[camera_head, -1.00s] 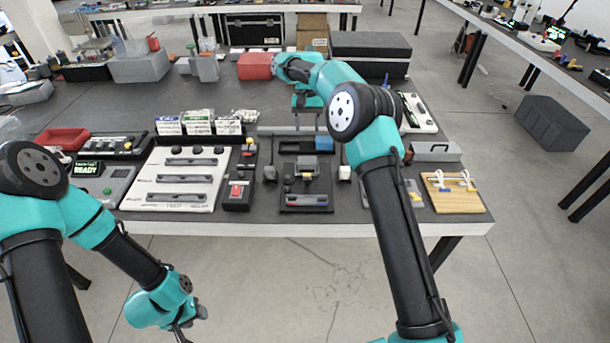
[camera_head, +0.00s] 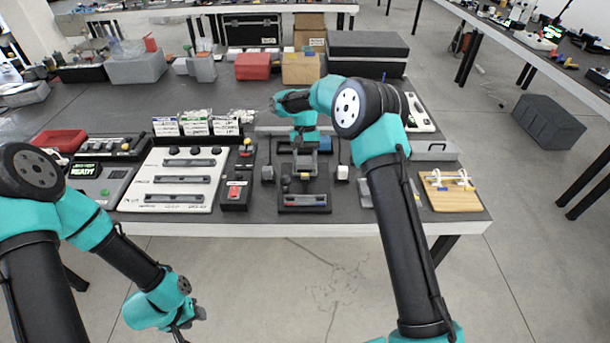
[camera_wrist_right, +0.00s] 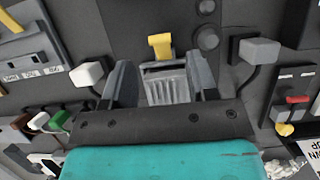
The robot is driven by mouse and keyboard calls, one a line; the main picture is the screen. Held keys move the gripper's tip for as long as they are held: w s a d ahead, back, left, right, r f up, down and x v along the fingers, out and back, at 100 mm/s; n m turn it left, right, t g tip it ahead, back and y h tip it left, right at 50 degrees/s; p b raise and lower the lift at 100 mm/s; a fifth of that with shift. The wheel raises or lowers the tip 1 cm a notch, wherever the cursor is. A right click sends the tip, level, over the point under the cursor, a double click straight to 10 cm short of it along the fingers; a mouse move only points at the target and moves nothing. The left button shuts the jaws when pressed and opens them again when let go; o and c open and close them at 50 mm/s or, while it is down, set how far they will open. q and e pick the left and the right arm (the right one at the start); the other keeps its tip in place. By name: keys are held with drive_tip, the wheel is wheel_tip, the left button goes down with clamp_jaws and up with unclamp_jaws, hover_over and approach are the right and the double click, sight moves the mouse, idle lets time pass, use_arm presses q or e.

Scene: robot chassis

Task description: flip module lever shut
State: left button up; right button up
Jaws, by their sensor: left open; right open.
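A grey ribbed module (camera_wrist_right: 166,90) sits on a dark fixture (camera_head: 304,187) near the front of the bench. Its yellow lever (camera_wrist_right: 160,46) shows in the right wrist view, just beyond the fingertips' gap. My right gripper (camera_wrist_right: 161,75) is open, with one finger on each side of the module. I cannot tell whether the fingers touch it. In the head view my right gripper (camera_head: 305,150) is over the fixture and partly hides the module. My left gripper (camera_head: 185,325) is open, low in front of the bench and away from the fixture.
A white panel with slots (camera_head: 173,180) and a small box with a red switch (camera_head: 236,195) lie left. A wooden board (camera_head: 455,197) lies right.

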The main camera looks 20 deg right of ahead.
sight(305, 175)
drive_tip(key=x, duration=0.6)
drive_tip(key=shift+s+f, duration=0.15)
drive_tip(key=shift+f, duration=0.1)
drive_tip(key=shift+c, duration=0.4)
drive_tip(key=c, duration=0.8)
drive_tip(key=shift+c, duration=0.2)
drive_tip(key=shift+s, duration=0.1)
drive_tip(key=shift+s+a+f+t+h, duration=0.15)
drive_tip(key=shift+f+t, duration=0.1)
drive_tip(key=shift+t, duration=0.4)
drive_tip(key=shift+s+d+f+t+h, duration=0.1)
drive_tip(key=shift+f+t+h, duration=0.15)
drive_tip(key=shift+t, duration=0.35)
drive_tip(key=shift+s+a+f+t+h, duration=0.1)
drive_tip(key=shift+s+f+t, duration=0.1)
drive_tip(key=shift+t, duration=0.45)
drive_tip(key=o, duration=0.9)
drive_tip(key=shift+r, duration=0.1)
